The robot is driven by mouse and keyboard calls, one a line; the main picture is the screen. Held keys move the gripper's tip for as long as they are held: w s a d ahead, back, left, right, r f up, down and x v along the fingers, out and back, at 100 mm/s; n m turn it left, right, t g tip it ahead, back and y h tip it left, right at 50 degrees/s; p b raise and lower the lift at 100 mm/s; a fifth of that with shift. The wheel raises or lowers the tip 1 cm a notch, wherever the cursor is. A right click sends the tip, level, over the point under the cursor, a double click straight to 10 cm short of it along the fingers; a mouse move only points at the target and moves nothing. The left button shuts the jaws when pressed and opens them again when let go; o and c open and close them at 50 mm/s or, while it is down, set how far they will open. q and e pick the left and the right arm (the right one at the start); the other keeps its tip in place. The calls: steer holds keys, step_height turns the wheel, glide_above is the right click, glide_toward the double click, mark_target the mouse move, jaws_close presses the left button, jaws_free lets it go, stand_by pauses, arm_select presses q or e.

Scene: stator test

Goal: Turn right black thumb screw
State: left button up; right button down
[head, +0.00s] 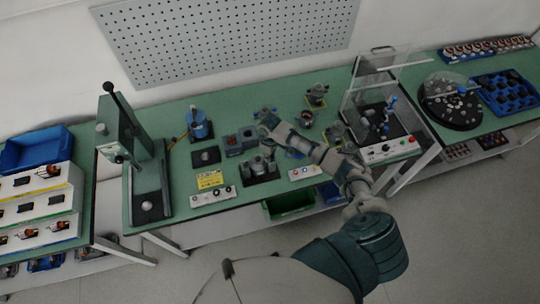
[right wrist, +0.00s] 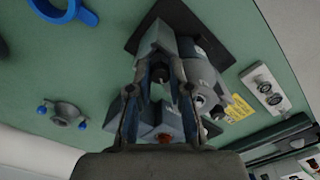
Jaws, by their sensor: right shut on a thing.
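The stator fixture (right wrist: 205,78), grey metal, stands on a black base plate (right wrist: 137,38) on the green bench; the fixture also shows in the head view (head: 258,166). My right gripper (right wrist: 163,72) reaches to the fixture, its two fingers close together at the fixture's side. It is shut on a small part there, apparently the right black thumb screw, mostly hidden between the fingertips. My left gripper is not in view.
A yellow card (head: 210,180) and white switch box (head: 213,195) lie left of the fixture. A green press (head: 120,135) stands at the left. A clear-guarded station (head: 388,148) stands at the right. A blue-tipped clamp (right wrist: 64,113) lies on the bench.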

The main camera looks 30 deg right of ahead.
steer(key=shift+m, duration=0.4)
steer(key=c, duration=1.1)
jaws_free()
steer(key=shift+w, duration=0.1)
steer(key=shift+o, duration=0.2)
steer(key=shift+n, duration=0.3)
